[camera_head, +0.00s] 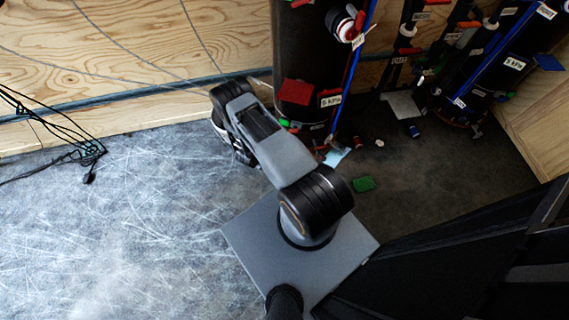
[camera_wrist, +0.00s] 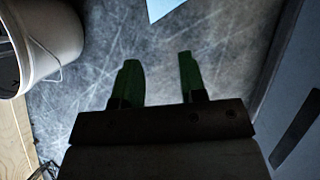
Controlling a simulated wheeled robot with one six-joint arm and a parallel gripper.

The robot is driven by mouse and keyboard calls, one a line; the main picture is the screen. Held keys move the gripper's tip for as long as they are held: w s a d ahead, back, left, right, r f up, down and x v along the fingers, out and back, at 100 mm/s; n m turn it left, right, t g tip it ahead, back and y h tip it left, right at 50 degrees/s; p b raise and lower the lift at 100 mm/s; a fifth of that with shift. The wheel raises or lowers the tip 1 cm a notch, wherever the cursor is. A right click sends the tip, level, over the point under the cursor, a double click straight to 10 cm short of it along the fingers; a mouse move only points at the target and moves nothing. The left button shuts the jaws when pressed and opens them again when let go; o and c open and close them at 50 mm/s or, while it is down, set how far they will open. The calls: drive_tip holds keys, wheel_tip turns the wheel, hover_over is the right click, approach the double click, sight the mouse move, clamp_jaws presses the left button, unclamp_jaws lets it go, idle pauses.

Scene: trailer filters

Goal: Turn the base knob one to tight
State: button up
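A tall black filter column (camera_head: 305,50) stands against the wooden wall in the head view. Small red parts (camera_head: 325,148) show low at its foot; which of them is base knob one I cannot tell. No knob shows in the wrist view. My arm reaches toward the floor left of the column in the head view, and the fingers cannot be made out there.
A white bucket (camera_wrist: 58,40) is close on the left in the wrist view. A light blue sheet (camera_head: 338,157) and a green piece (camera_head: 363,184) lie on the floor near the column. More piped columns (camera_head: 480,60) stand at the right. Open floor (camera_head: 140,220) lies left; cables (camera_head: 85,150) lie farther left.

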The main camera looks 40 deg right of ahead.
drive_tip(key=s+f+n+b, duration=0.2)
drive_tip(key=s+f, duration=0.2)
drive_tip(key=f, duration=0.4)
drive_tip(key=shift+y, duration=0.3)
drive_tip(key=w+d+b, duration=0.1)
drive_tip(key=d, duration=0.2)
drive_tip(key=w+d+b, duration=0.1)
drive_tip(key=d, duration=0.3)
drive_tip(key=w+d+b, duration=0.1)
drive_tip(key=d, duration=0.2)
drive_tip(key=shift+d+f, duration=0.15)
drive_tip(key=f+b, duration=0.1)
drive_tip(key=d+f+b, duration=0.1)
drive_tip(key=f, duration=0.1)
drive_tip(key=shift+w+d+f+g, duration=0.1)
drive_tip(key=shift+w+d+g, duration=0.05)
drive_tip(key=shift+g, duration=0.15)
drive_tip(key=shift+w+d+f+b, duration=0.1)
drive_tip(key=shift+d+f+b, duration=0.2)
drive_tip(key=shift+f, duration=0.3)
clamp_jaws()
